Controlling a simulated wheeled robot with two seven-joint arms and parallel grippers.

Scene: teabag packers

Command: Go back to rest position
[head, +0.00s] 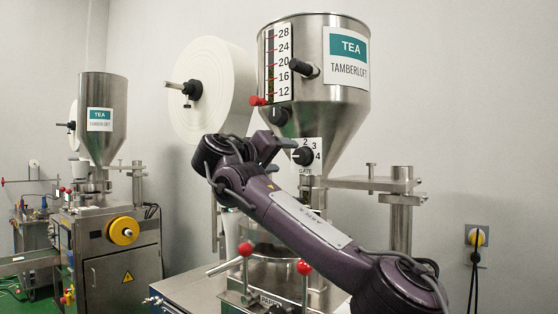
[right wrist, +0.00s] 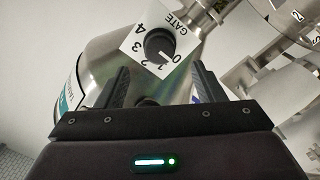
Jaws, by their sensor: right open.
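My right arm (head: 315,225) reaches in from the lower right of the head view. My right gripper (head: 268,148) is in front of the near hopper, just left of the gate knob (head: 303,156). In the right wrist view the gripper (right wrist: 162,84) is open, with its two dark fingers apart and nothing held between them. The gate knob (right wrist: 159,45) shows beyond and between the fingertips, on a white dial plate; whether a finger touches it I cannot tell. My left gripper is not in view.
The near steel hopper (head: 278,35) has a level scale and side knobs. A white paper roll (head: 225,85) is behind my gripper. Red-knobbed levers (head: 304,268) sit below my forearm. A second machine (head: 120,270) stands at the left. Bare wall fills the upper right.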

